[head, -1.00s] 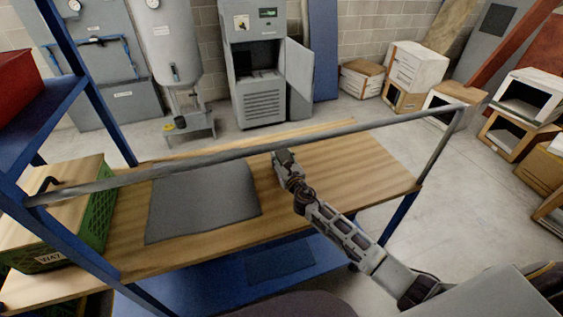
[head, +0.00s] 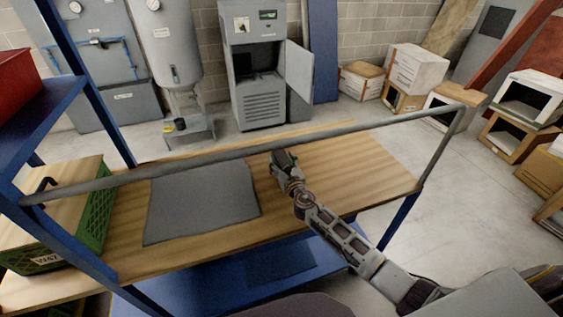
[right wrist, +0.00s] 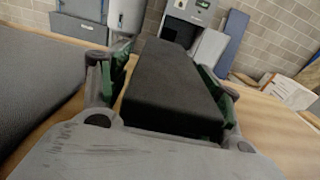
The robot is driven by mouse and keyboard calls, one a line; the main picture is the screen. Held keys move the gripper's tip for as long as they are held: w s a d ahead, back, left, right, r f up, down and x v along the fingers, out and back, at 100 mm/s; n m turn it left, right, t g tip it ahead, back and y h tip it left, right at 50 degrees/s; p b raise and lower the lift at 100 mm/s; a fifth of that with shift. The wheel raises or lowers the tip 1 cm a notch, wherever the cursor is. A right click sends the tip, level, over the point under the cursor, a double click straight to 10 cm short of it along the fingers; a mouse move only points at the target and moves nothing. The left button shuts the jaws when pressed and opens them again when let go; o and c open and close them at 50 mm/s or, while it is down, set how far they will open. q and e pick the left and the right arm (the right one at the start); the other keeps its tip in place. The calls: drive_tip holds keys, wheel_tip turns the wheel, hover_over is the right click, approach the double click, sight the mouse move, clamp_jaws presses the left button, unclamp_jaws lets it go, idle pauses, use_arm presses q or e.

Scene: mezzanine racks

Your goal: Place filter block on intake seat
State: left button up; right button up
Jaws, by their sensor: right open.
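The filter block appears to be the dark, long block (right wrist: 172,90) in the right wrist view. It lies between the fingers of my right gripper (right wrist: 160,85), which is open around it. A gap shows on the left side of the block; contact on the right side is hard to tell. In the head view my right gripper (head: 283,160) is low over the bench, and the block cannot be told apart from it. The intake seat may be the dark recess (head: 244,58) in the grey cabinet (head: 263,105) behind the bench. My left gripper is not in view.
A grey mat (head: 203,205) lies on the wooden bench (head: 355,170), left of my gripper. A metal rail (head: 365,124) crosses above the bench. A green crate (head: 95,215) stands at the left end. The cabinet's door (head: 298,72) is open. The bench's right part is clear.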

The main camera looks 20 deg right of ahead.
drive_tip(key=shift+r, duration=0.2)
drive_tip(key=shift+s+d+f, duration=0.1)
drive_tip(key=shift+s, duration=2.8)
drive_tip(key=shift+s+d+b, duration=0.1)
drive_tip(key=shift+s+b, duration=0.2)
drive_tip(key=shift+s, duration=2.8)
drive_tip(key=shift+o, duration=0.4)
